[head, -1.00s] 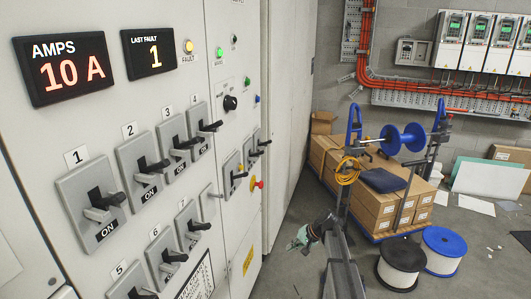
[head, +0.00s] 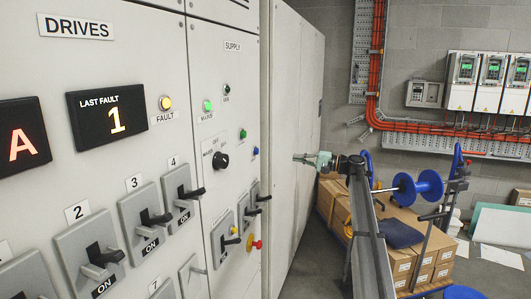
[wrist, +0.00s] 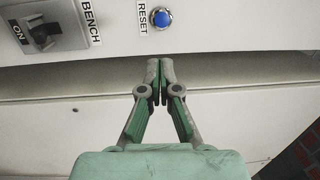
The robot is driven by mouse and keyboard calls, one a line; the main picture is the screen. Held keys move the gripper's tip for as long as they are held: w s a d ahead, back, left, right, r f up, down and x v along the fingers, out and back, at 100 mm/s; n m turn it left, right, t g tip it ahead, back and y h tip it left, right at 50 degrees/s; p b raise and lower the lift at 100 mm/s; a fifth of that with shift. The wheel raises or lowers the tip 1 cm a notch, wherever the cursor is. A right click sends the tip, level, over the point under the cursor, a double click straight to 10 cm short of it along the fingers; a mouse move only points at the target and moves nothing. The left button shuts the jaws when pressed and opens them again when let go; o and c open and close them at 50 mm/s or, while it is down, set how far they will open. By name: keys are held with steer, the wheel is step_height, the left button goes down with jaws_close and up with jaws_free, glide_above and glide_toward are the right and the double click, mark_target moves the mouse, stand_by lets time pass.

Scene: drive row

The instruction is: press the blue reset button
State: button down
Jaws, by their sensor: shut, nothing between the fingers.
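The blue reset button (wrist: 161,18) shows at the top of the wrist view, next to a label reading RESET. In the head view the small blue button (head: 256,151) sits at the right side of the supply panel, below a green one. My gripper (wrist: 160,66) is shut and empty, its fingertips together. In the wrist view the fingertips lie just below the button in the picture and do not cover it. In the head view my gripper (head: 297,158) is right of the button, apart from it.
A lever switch labelled BENCH (wrist: 43,34) is beside the button. A red-and-yellow knob (head: 255,245) and black-handled switches (head: 231,240) sit lower on the supply panel.

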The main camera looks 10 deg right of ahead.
mark_target(257, 151)
steer(key=shift+s+a+r, duration=0.1)
steer(key=shift+s+a, duration=0.05)
steer(key=shift+s, duration=0.15)
steer(key=p+x, duration=0.5)
steer(key=x, duration=0.9)
steer(key=shift+a, duration=0.1)
